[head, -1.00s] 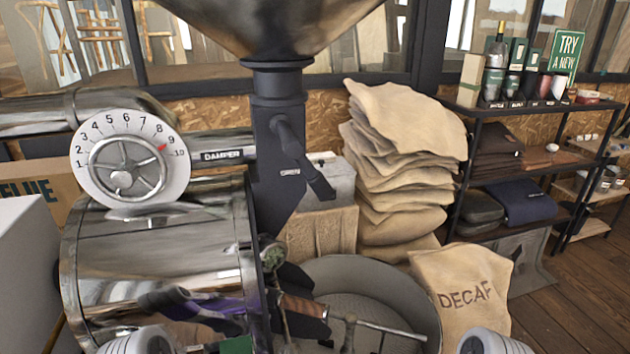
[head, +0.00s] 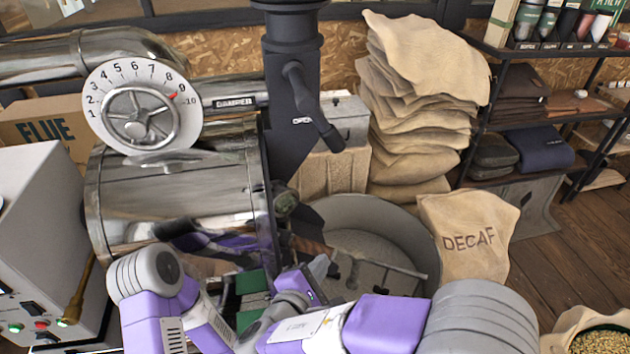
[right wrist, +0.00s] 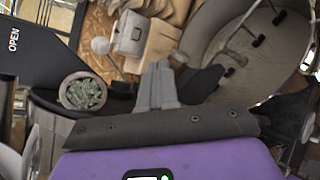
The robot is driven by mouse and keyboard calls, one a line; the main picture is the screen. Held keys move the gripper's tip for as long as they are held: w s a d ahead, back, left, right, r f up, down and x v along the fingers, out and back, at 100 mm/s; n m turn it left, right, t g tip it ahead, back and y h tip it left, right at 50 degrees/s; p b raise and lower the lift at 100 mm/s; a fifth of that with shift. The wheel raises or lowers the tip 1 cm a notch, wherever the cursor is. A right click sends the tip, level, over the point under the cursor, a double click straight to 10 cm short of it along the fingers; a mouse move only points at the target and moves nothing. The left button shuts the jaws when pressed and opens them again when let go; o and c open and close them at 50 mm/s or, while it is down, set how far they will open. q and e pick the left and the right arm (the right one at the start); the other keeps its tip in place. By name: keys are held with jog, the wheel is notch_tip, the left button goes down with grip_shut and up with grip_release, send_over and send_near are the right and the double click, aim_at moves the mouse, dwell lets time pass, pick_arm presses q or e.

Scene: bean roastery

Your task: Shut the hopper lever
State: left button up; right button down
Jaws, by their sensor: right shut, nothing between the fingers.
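The hopper lever (head: 312,105) is a dark handle on the side of the black chute (head: 290,45) below the hopper. It slants down to the right, and a label reading OPEN is partly visible beside it. The same label shows on the dark chute (right wrist: 25,70) in the right wrist view. My right gripper (head: 322,266) is low in front of the roaster, below the lever and apart from it. Its fingers (right wrist: 160,85) are shut and empty. My left arm shows at lower left, but its gripper fingers cannot be made out.
The shiny roaster drum (head: 180,195) and damper dial (head: 138,105) stand left of the chute. A round cooling tray (head: 365,225) lies behind my right gripper. A DECAF sack (head: 468,235) and stacked sacks (head: 420,110) are to the right. A grey control box (head: 40,230) is at left.

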aim_at(322, 123)
jog(key=s+a+r+t+y, duration=0.1)
jog(key=s+a+r+t, duration=0.2)
jog(key=r, duration=0.5)
jog(key=s+a+r+t, duration=0.1)
jog(key=a+r+t, duration=0.25)
jog(key=r, duration=0.55)
jog(key=w+d+r+p, duration=0.1)
jog(key=w+d+r, duration=0.1)
jog(key=w, duration=0.3)
jog(key=w+d+r+p, duration=0.2)
jog(key=w+d, duration=0.2)
jog(key=w, duration=0.1)
jog(key=shift+w+d+r, duration=0.2)
jog(key=shift+w+r, duration=0.05)
jog(key=shift+w, duration=0.05)
jog(key=shift+d+t, duration=0.1)
jog(key=shift+t, duration=0.15)
